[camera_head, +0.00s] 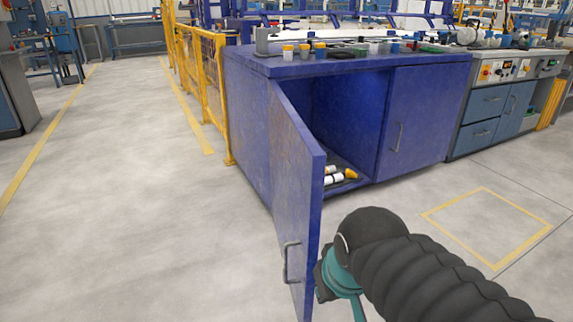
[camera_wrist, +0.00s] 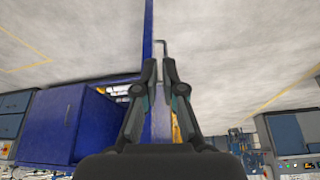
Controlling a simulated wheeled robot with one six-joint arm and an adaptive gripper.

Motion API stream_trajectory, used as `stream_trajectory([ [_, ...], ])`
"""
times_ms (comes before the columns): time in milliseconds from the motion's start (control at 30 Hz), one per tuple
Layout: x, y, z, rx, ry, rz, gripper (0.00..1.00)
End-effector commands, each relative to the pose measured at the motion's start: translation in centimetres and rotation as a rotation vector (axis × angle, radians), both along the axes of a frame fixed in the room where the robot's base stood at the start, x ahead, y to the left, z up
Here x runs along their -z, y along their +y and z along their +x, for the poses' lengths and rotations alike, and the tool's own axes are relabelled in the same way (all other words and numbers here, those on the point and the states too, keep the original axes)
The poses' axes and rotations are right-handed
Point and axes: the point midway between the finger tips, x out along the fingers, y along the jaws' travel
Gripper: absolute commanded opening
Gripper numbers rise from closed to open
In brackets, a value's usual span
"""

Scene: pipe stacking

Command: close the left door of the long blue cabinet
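The long blue cabinet (camera_head: 247,150) stands ahead of me in the head view. Its left door (camera_head: 296,180) is swung wide open toward me, with its handle (camera_head: 290,262) low near the free edge. In the wrist view the door edge (camera_wrist: 148,25) and handle (camera_wrist: 162,41) show just beyond my gripper (camera_wrist: 160,68). The fingertips are close together with a narrow gap. I cannot tell whether they touch the handle. In the head view the fingers are hidden; my dark arm is right of the door. The right door (camera_head: 424,118) is shut.
White and yellow pipe pieces (camera_head: 340,177) lie inside the cabinet. Small coloured items (camera_head: 340,51) stand on its top. A yellow fence (camera_head: 204,75) stands at the left, and a grey-blue workbench (camera_head: 490,110) at the right. The floor (camera_head: 130,200) left of the door is clear.

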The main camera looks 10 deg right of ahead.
Motion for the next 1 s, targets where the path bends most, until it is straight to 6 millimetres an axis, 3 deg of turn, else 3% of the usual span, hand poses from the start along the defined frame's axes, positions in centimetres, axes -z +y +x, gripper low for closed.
stream_trajectory([
  [300,-5.5,3.1,8.5,-0.088,0.117,-0.041,0.0],
  [533,-8.9,5.6,15.4,0.007,0.197,-0.063,0.0],
  [767,-11.9,8.4,22.3,0.25,0.256,-0.083,0.0],
  [1000,-15.3,10.5,28.8,0.699,0.234,-0.096,0.0],
])
